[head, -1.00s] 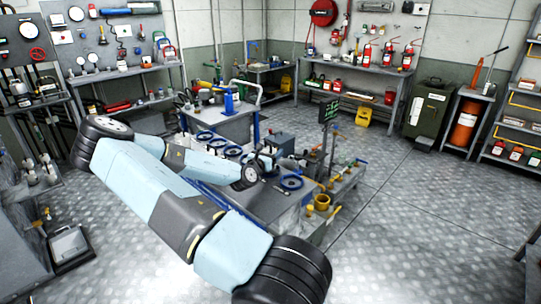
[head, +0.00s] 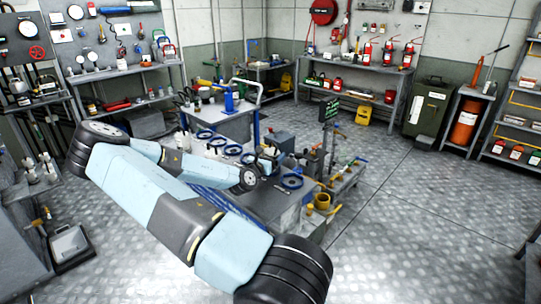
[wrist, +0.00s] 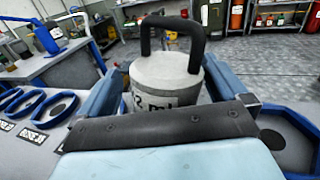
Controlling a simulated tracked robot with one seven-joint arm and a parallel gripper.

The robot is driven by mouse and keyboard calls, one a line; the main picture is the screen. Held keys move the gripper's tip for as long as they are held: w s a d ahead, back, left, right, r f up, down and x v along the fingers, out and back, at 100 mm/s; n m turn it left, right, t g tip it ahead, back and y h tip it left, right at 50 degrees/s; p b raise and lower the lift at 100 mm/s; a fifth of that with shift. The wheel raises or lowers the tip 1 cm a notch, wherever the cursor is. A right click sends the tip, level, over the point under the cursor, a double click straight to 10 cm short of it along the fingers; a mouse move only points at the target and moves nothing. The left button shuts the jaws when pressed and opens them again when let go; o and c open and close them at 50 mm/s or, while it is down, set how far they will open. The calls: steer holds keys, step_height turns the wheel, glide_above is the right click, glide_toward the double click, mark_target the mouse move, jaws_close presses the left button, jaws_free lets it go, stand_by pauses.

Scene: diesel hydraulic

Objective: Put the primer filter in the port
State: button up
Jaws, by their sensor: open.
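A pale grey cylinder with a black loop handle (wrist: 168,75) stands upright in the wrist view. It carries a partly hidden label, and I cannot tell for sure that it is the primer filter. My gripper (wrist: 170,90) is open, with its blue fingers on either side of the cylinder. In the head view my gripper (head: 268,163) is small and partly behind my own arm. A blue-rimmed round recess (wrist: 287,142) lies to the right of the gripper, and it also shows in the head view (head: 292,181). I cannot tell which opening is the port.
More blue rings (head: 205,134) lie in a row on the bench, with labels beside them in the wrist view (wrist: 45,105). The floor (head: 420,220) is clear there.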

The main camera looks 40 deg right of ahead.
steer(key=v, duration=1)
steer(key=shift+a, duration=0.1)
stand_by(0.5)
